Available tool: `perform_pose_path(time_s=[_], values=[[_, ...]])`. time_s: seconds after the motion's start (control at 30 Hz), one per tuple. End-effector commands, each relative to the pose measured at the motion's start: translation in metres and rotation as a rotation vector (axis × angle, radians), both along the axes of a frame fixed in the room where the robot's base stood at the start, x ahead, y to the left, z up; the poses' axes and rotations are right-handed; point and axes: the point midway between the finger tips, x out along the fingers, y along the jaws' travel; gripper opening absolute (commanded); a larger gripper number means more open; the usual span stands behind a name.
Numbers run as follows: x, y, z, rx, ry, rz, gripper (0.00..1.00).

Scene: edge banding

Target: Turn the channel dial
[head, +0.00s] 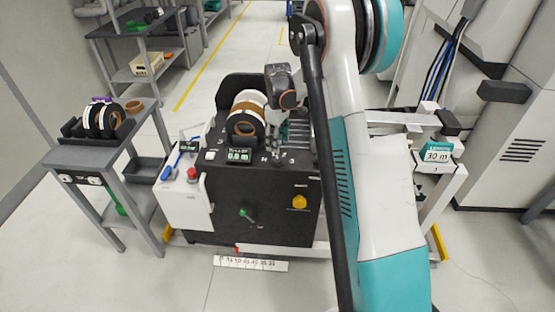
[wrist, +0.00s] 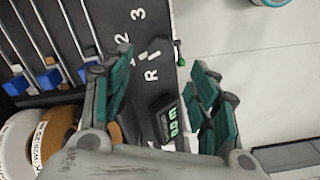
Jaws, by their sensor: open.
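The black machine (head: 225,190) stands in the middle of the head view, with a small lit display (head: 239,155) on its top. I cannot tell for sure which part is the channel dial. A yellow knob (head: 299,202) and a green-tipped lever (head: 247,214) are on the machine's front. My gripper (wrist: 163,65) is open above the top, with teal fingers apart and nothing between them. My arm hides the machine's right part in the head view.
A tape roll (head: 246,118) sits on the machine and shows at lower left in the wrist view. Rods with blue blocks (wrist: 52,78) are beside it. A red button (head: 192,173) is at the left. A grey side table (head: 85,157) holds more rolls.

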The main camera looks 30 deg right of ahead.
Motion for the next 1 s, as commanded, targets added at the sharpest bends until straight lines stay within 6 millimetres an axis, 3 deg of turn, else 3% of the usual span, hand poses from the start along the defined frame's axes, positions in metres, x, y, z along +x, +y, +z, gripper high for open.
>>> perform_pose_path(time_s=[0.03, 0.2, 0.4, 0.6, 0.87, 1.0], values=[[0.0, 0.0, -0.014, 0.0, 0.0, 0.0, 0.54], [0.0, 0.0, -0.046, 0.0, 0.0, 0.0, 0.54], [0.0, 0.0, -0.073, 0.0, 0.0, 0.0, 0.54], [0.0, 0.0, -0.084, 0.0, 0.0, 0.0, 0.54], [0.0, 0.0, -0.084, 0.0, 0.0, 0.0, 0.54], [0.0, 0.0, -0.084, 0.0, 0.0, 0.0, 0.27]])
